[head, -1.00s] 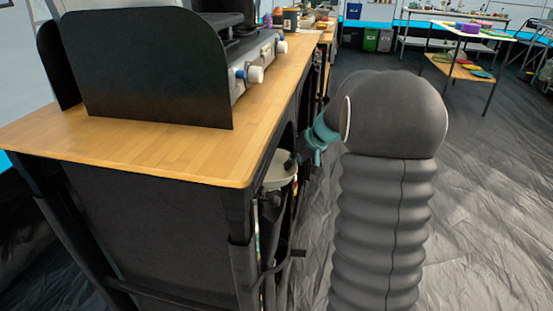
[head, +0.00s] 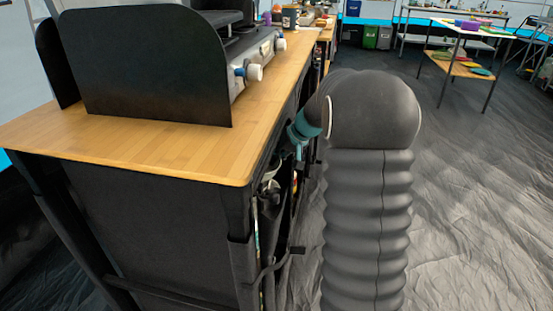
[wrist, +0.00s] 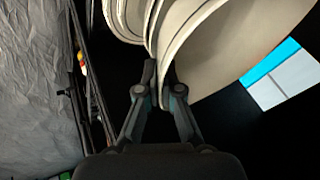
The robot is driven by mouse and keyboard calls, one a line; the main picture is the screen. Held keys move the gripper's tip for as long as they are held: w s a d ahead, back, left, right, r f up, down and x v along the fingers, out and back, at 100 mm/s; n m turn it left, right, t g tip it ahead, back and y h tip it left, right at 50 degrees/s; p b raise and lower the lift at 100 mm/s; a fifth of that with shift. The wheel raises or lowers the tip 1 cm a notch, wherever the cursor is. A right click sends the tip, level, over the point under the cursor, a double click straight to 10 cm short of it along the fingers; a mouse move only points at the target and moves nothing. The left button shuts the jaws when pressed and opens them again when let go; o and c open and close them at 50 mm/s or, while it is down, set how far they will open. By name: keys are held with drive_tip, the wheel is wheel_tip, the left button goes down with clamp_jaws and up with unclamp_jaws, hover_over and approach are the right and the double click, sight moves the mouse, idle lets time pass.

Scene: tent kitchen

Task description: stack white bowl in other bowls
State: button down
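In the wrist view, my gripper (wrist: 158,75) points up the picture, its fingers close together at the rim of a large white bowl (wrist: 225,45). The bowl's wall passes between the fingers and hides the tip of the right one. The other bowls (wrist: 125,18) show as several pale curved rims at the top, just left of the held bowl; I cannot tell whether they touch it. In the head view, my gripper (head: 269,184) is small and partly hidden under the counter's right edge, and the bowls cannot be made out.
The wooden counter (head: 150,150) with a stove (head: 245,65) stands above the dark shelf space. Its post (head: 238,215) and bars are close to my gripper. The grey floor (head: 465,200) is clear on the right. A table (head: 470,30) stands far back.

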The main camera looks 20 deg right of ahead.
drive_tip(key=shift+f+b, duration=0.35)
drive_tip(key=shift+f, duration=0.05)
drive_tip(key=c, duration=1.3)
unclamp_jaws()
drive_tip(key=shift+r, duration=0.1)
drive_tip(key=shift+r+p, duration=0.3)
drive_tip(key=shift+p, duration=0.1)
drive_tip(key=p+v, duration=0.1)
drive_tip(key=v, duration=1.1)
drive_tip(key=shift+r, duration=0.2)
